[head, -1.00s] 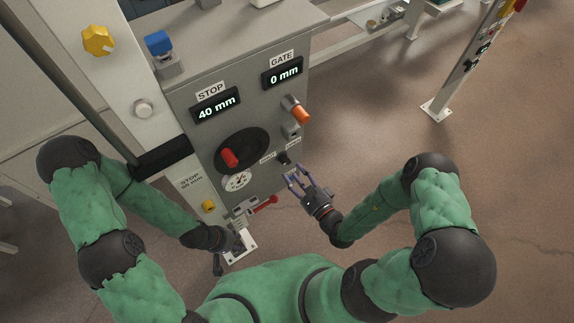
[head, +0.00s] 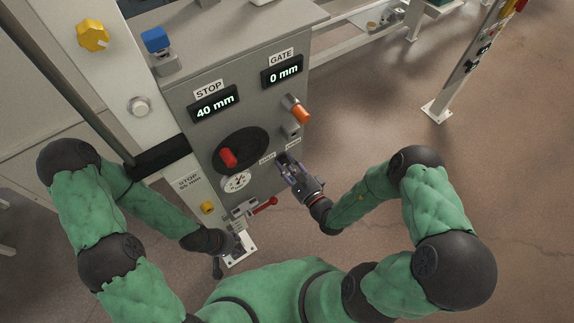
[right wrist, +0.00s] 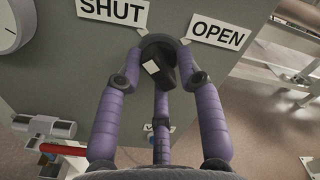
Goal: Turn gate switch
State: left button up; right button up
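The gate switch is a black knob with a white mark; in the right wrist view the knob (right wrist: 163,76) sits between the SHUT label (right wrist: 113,11) and the OPEN label (right wrist: 218,33). Its bar tilts from upper left to lower right. My right gripper (head: 288,166) is at the switch in the head view. In the right wrist view its purple fingers (right wrist: 160,58) are spread around the knob; firm contact cannot be told. The gate display (head: 283,72) reads 0 mm. My left gripper (head: 236,246) is low by the panel's foot; its fingers are unclear.
Above the switch is an orange-tipped knob (head: 300,114). To its left are a red handle on a black dial (head: 229,157) and a gauge (head: 236,181). A red lever (head: 264,204) sticks out below. Floor to the right is open up to a post (head: 462,80).

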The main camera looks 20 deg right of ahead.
jog(key=shift+s+a+f, duration=0.2)
jog(key=shift+a, duration=0.05)
jog(key=shift+c, duration=0.3)
jog(key=m+p, duration=0.4)
jog(key=m, duration=0.1)
jog(key=m+p, duration=0.3)
jog(key=m, duration=0.3)
jog(key=m+p, duration=0.4)
jog(key=m, duration=0.1)
jog(key=shift+s+a+r+p, duration=0.15)
jog(key=shift+a+r+p, duration=0.15)
jog(key=shift+r+p, duration=0.1)
jog(key=shift+m+p, duration=0.3)
jog(key=shift+m, duration=0.7)
jog(key=shift+d, duration=0.1)
jog(key=o, duration=0.9)
jog(key=shift+r, duration=0.1)
jog(key=shift+w+d, duration=0.15)
jog(key=shift+w, duration=0.05)
